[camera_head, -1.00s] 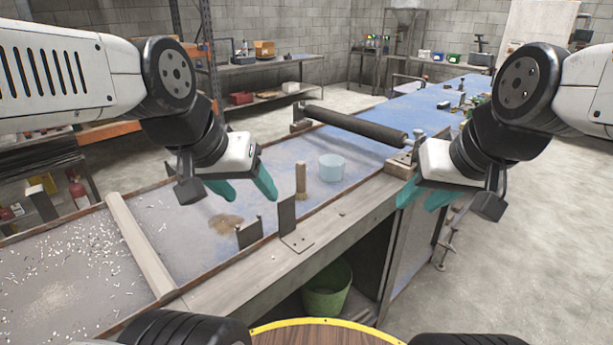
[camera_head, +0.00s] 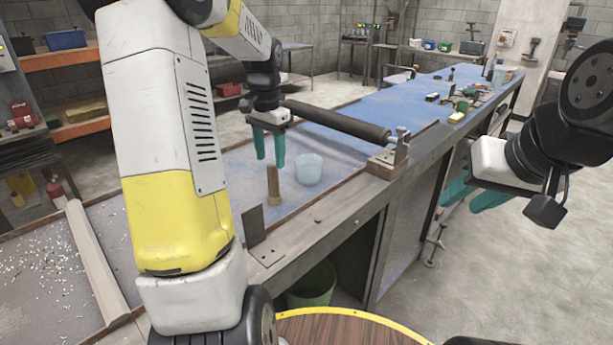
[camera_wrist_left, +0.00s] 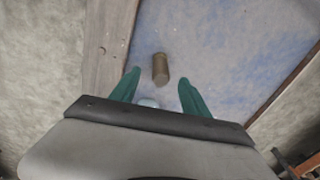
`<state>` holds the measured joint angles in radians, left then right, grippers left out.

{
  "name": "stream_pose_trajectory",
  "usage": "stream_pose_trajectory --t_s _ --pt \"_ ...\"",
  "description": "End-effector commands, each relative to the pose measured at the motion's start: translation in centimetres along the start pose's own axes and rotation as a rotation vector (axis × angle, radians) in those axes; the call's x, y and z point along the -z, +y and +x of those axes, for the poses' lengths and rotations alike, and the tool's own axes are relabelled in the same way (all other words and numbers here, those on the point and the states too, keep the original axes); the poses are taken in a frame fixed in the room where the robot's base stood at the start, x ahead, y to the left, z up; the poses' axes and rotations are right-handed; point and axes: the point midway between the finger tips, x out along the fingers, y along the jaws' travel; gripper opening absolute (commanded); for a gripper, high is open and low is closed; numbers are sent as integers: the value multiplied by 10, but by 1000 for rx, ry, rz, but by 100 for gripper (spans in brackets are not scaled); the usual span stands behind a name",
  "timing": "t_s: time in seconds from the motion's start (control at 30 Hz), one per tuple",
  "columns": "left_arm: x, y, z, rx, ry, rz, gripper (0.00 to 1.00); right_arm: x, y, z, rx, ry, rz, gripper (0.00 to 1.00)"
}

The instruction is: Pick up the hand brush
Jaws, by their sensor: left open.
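A short tan-brown upright cylinder (camera_head: 272,184) with a slightly wider foot stands on the blue bench top; it looks like the hand brush on end, but no bristles can be made out. My left gripper (camera_head: 270,164) is open and empty, pointing down, and appears just above or behind it. In the left wrist view the brown cylinder (camera_wrist_left: 160,66) lies ahead between the two green fingertips (camera_wrist_left: 160,77), not touching them. My right gripper (camera_head: 459,207) is open and empty off the bench's right side.
A pale blue translucent cup (camera_head: 308,170) stands close right of the cylinder. A dark roller (camera_head: 335,120) spans the bench behind. An upright metal plate (camera_head: 253,224) stands at the near edge.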

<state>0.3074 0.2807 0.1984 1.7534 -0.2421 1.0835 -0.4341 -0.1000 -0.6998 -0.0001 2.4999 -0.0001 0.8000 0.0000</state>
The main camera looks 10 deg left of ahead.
Motion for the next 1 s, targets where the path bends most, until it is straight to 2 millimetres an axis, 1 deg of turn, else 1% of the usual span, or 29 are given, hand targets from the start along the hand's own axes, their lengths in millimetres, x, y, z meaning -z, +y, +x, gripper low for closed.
stream_pose_trajectory --t_s 0.03,0.13,0.47,0.6,0.7,0.8,1.0 --pt "2 -6 6 -6 -10 6 54 0 0 0 0 0 0 36" --pt "3 -10 14 -12 -20 14 54 0 0 0 0 0 0 36" --pt "2 -8 51 -13 -21 16 54 0 0 0 0 0 0 36" --pt "0 -7 74 -15 -22 15 54 0 0 0 0 0 0 36" --pt "0 -7 85 -13 -21 15 54 0 0 0 0 0 0 36" --pt "0 -7 89 -12 -19 15 54 0 0 0 0 0 0 36" --pt "0 -7 90 -11 -19 15 54 0 0 0 0 0 0 36"
